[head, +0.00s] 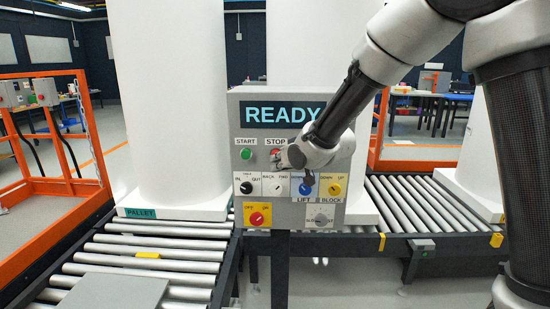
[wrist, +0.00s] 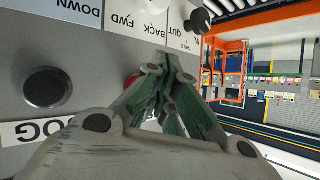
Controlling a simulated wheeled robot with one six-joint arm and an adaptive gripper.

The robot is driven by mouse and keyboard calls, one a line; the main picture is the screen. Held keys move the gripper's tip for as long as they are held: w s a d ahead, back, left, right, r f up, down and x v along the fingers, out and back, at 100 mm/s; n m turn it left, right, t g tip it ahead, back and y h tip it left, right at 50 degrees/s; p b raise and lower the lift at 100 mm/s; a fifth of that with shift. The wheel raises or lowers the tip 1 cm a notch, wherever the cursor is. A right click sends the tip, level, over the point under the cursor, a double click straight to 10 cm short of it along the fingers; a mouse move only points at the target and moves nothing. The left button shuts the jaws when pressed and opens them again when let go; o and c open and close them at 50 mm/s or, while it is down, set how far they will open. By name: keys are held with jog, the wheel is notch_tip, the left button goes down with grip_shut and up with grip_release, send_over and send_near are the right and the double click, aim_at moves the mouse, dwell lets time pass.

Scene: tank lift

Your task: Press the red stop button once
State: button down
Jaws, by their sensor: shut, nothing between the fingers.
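The red stop button (head: 275,154) sits under the STOP label on a grey control panel (head: 240,172), right of the green start button (head: 246,153). The stop button is partly covered by my gripper (head: 281,163) in the head view. In the wrist view only a sliver of red button (wrist: 131,81) shows behind a finger of my gripper (wrist: 163,72). My fingers are shut and empty, their tips close to the panel beside the red button. I cannot tell whether they touch it. The panel display (head: 284,112) reads READY.
Below the stop button are a black knob (head: 246,187), other selector knobs and a red knob on yellow (head: 257,218). A dark round button (wrist: 47,87) shows in the wrist view. Roller conveyors (head: 150,265) flank the panel. A large white tank (head: 168,100) stands at left, near orange railings (head: 91,128).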

jog(key=shift+s, duration=0.75)
jog(key=s, duration=0.6)
jog(key=shift+a, duration=0.1)
